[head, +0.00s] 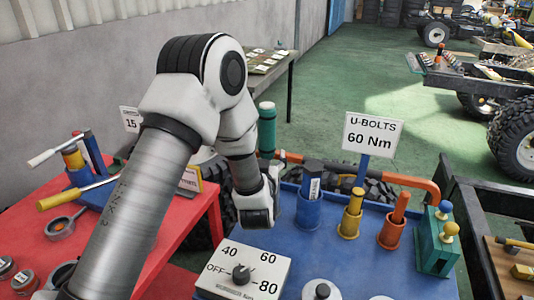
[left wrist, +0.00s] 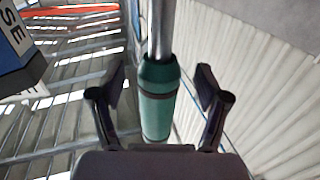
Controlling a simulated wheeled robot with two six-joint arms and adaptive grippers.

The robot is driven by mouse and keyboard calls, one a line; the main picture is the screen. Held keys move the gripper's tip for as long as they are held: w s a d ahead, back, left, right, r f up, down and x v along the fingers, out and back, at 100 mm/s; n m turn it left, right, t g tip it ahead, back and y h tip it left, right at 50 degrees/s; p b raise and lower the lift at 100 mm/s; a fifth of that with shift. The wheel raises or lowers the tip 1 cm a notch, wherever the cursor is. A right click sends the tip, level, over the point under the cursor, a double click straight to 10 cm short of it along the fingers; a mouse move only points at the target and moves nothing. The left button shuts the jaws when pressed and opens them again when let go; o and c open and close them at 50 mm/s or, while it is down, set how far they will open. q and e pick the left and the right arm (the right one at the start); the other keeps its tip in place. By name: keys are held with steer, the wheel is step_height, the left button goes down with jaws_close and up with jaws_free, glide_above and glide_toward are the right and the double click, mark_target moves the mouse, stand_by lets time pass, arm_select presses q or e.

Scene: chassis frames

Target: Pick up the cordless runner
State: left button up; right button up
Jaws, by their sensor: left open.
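A green cylindrical tool, which seems to be the cordless runner, stands upright at the back left of the blue bench; its green body (head: 267,128) shows in the head view, its lower part hidden behind my left arm. In the left wrist view the green tool (left wrist: 157,105) with a dark band and a grey shaft lies between the two fingers of my left gripper (left wrist: 162,80). The fingers are apart, with a gap on each side of it. In the head view my left gripper (head: 262,200) is close to the tool, its fingertips hidden. My right gripper is not in view.
The blue bench (head: 350,270) holds a torque dial box (head: 242,275), a dark tool (head: 314,182) in a blue holder, yellow and orange holders, and a green block (head: 436,245). A "U-BOLTS 60 Nm" sign (head: 371,136) stands behind. A red table (head: 150,255) is at left.

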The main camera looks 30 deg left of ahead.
arm_select(q)
steer(key=shift+x, duration=1.05)
steer(key=shift+d, duration=0.15)
steer(key=shift+c, duration=0.3)
jaws_close()
